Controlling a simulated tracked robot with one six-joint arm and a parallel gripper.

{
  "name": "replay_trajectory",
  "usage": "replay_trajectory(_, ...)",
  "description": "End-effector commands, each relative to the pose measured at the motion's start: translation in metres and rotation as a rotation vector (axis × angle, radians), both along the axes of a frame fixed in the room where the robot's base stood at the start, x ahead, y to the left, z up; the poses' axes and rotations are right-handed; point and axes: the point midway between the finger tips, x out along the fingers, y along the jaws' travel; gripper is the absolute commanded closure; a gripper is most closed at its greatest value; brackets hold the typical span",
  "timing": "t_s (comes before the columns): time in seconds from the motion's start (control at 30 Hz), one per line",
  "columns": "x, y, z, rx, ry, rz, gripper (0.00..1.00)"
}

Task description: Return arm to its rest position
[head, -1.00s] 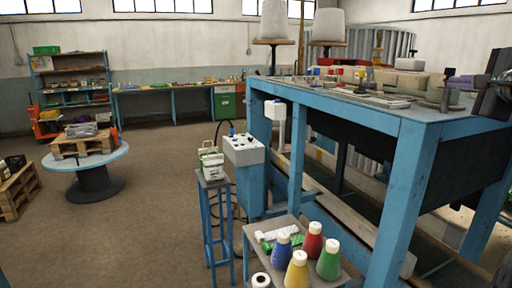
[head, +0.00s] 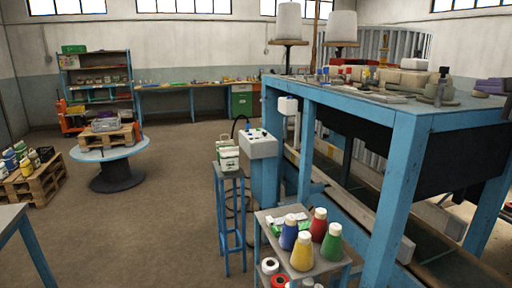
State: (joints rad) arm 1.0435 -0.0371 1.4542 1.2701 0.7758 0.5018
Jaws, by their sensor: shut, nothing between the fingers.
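No gripper of mine shows in the head view now, so neither its jaws nor the arm's pose can be seen. The blue workbench (head: 403,190) fills the right side. Tools and parts lie on its top, with a purple item (head: 490,86) near the right edge. A small side table (head: 262,222) stands before the workbench. It carries blue, red, yellow and green bottles, including a green bottle (head: 331,243) and a yellow bottle (head: 302,254).
A tall blue stand (head: 220,215) holds a white-green container (head: 229,158) beside a grey control box (head: 259,143). A round table (head: 138,151) and a pallet with bottles (head: 42,182) stand left. A grey tabletop (head: 10,214) cuts the left edge. Open floor lies between.

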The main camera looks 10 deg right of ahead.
Motion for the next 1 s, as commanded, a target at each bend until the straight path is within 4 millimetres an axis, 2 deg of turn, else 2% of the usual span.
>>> replay_trajectory(0.03,0.000,0.000,0.000,0.000,0.000,0.000,1.00)
replay_trajectory(0.27,0.014,0.034,-0.019,-0.038,0.068,0.054,1.00)
replay_trajectory(0.57,0.029,0.093,-0.055,-0.119,0.187,0.150,1.00)
replay_trajectory(0.67,0.034,0.124,-0.073,-0.164,0.246,0.204,1.00)
replay_trajectory(0.8,0.035,0.182,-0.111,-0.260,0.357,0.309,1.00)
replay_trajectory(1.0,0.019,0.264,-0.171,-0.433,0.516,0.484,1.00)
